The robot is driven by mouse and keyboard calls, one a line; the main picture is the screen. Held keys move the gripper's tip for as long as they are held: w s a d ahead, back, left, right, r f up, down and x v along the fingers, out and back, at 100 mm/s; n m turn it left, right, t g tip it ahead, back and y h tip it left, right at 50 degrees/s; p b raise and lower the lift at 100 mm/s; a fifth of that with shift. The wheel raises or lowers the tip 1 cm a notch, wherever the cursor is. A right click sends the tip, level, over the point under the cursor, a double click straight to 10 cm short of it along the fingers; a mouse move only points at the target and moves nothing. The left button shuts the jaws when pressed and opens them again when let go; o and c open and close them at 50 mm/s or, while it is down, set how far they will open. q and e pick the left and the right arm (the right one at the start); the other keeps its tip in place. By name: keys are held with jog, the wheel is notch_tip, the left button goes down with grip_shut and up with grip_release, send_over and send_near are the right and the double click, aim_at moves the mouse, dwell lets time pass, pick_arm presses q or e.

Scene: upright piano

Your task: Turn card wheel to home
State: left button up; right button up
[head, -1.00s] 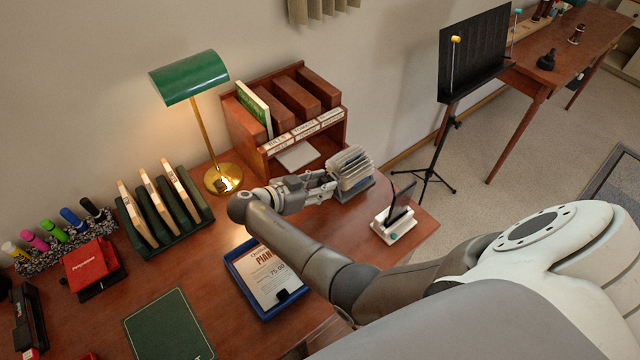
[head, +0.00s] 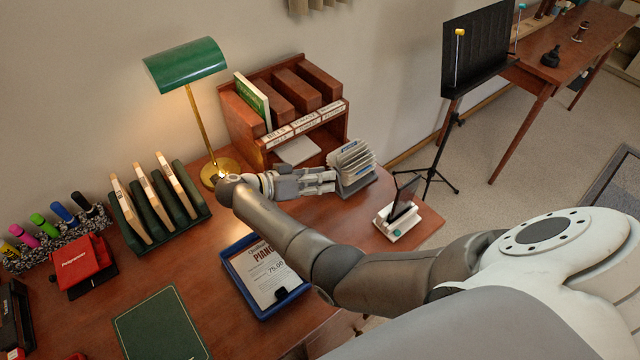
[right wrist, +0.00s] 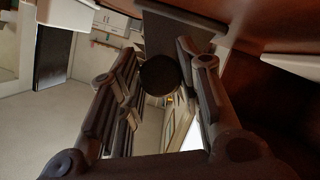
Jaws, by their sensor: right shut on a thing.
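The card wheel (head: 352,162) is a rotary file with a fan of pale cards on a dark base, standing near the right end of the desk. My right gripper (head: 332,180) reaches it from the left, at the side of the wheel. In the right wrist view, a dark round knob (right wrist: 159,75) sits between the two fingers of my right gripper (right wrist: 160,92), which is shut on it. The card fronts are too small to read. My left gripper is not in view.
A wooden organizer (head: 285,110) stands behind the wheel, and a green lamp (head: 186,64) to its left. A small white stand with a dark panel (head: 400,215) is close on the right. A blue tray (head: 237,262) lies in front of my arm.

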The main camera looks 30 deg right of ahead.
jog(key=n+g+h+b, duration=0.1)
jog(key=n+g+b, duration=0.1)
jog(key=n, duration=0.1)
jog(key=shift+w+f+b, duration=0.1)
jog(key=shift+w+b, duration=0.05)
jog(key=shift+b, duration=0.2)
jog(key=n+g+h+b, duration=0.1)
jog(key=n, duration=0.2)
jog(key=shift+n+b, duration=0.3)
jog(key=shift+n, duration=0.1)
jog(key=shift+n+g+h+b, duration=0.4)
jog(key=shift+n+h+b, duration=0.4)
jog(key=shift+n, duration=0.5)
jog(key=o, duration=1)
